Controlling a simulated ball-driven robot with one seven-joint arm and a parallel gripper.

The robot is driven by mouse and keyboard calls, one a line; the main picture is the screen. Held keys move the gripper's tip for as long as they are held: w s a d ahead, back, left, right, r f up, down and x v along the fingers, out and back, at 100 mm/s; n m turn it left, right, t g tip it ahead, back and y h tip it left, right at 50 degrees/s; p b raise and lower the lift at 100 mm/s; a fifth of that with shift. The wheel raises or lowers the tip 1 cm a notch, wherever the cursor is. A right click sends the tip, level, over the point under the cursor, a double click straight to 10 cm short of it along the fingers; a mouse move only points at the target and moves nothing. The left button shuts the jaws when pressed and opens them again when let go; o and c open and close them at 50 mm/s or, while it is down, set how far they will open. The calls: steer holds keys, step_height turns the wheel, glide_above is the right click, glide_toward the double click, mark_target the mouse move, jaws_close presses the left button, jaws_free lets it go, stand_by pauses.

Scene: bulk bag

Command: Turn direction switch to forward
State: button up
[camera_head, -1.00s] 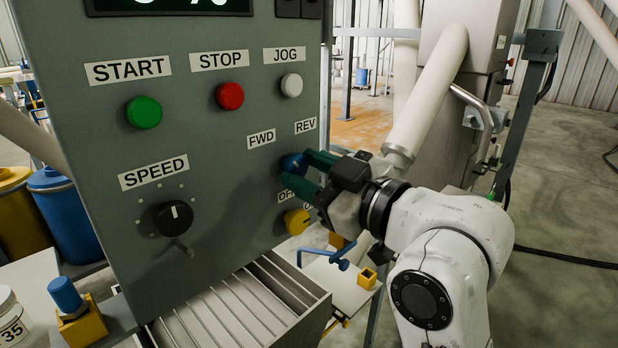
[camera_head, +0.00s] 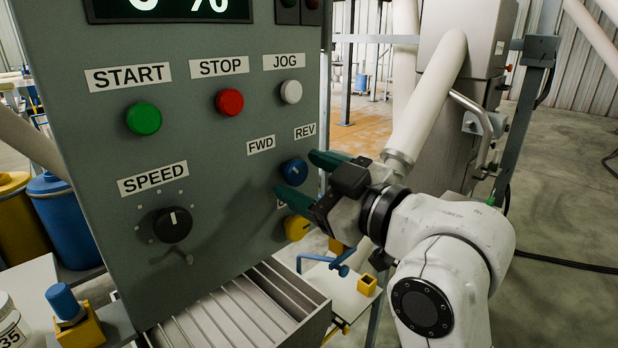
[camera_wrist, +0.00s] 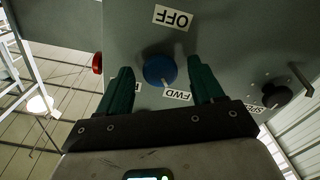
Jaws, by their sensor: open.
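The direction switch is a round blue knob (camera_head: 294,171) on the grey-green panel, below the FWD label (camera_head: 261,144) and the REV label (camera_head: 305,131). Its small pale mark points roughly upward in the head view; I cannot tell exactly which label it faces. My gripper (camera_head: 299,174) is open, with one green finger above and right of the knob and the other below it. In the wrist view the blue knob (camera_wrist: 160,70) shows between the spread fingers (camera_wrist: 162,84), with gaps on both sides. The REV label is mostly hidden there by a finger.
A yellow knob (camera_head: 297,228) sits just below my lower finger, its label mostly covered. The black speed knob (camera_head: 173,224), green start button (camera_head: 143,118), red stop button (camera_head: 229,102) and white jog button (camera_head: 291,92) share the panel. A slatted tray (camera_head: 240,312) is underneath.

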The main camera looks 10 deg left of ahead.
steer(key=v, duration=1)
steer(key=shift+s+d+b, duration=0.25)
steer(key=shift+d+b, duration=0.05)
